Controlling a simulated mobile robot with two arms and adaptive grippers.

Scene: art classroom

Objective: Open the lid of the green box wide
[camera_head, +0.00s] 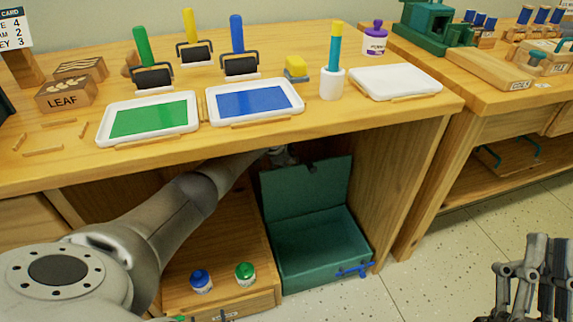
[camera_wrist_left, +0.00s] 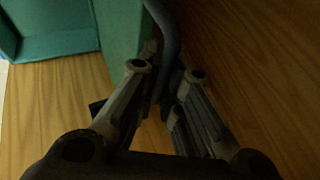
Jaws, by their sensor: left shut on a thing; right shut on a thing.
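The green box (camera_head: 290,280) stands under the table, and its inside looks empty. Its lid (camera_head: 305,190) is raised, roughly upright at the back of the box. The lid also shows in the left wrist view (camera_wrist_left: 118,25). My left gripper (camera_head: 285,154) is at the lid's top edge, partly hidden under the tabletop. In the left wrist view its fingers (camera_wrist_left: 165,88) are shut around a dark bluish curved bar (camera_wrist_left: 166,30) beside the lid, seemingly its handle. My right gripper (camera_head: 533,275) is at the lower right, away from the box, fingers together. I see nothing between them.
The tabletop (camera_head: 340,130) overhangs the box. A wooden side panel (camera_head: 395,175) is close on its right. A drawer unit (camera_head: 225,245) with blue and green paint jars is on its left. Floor (camera_head: 430,270) is clear at right.

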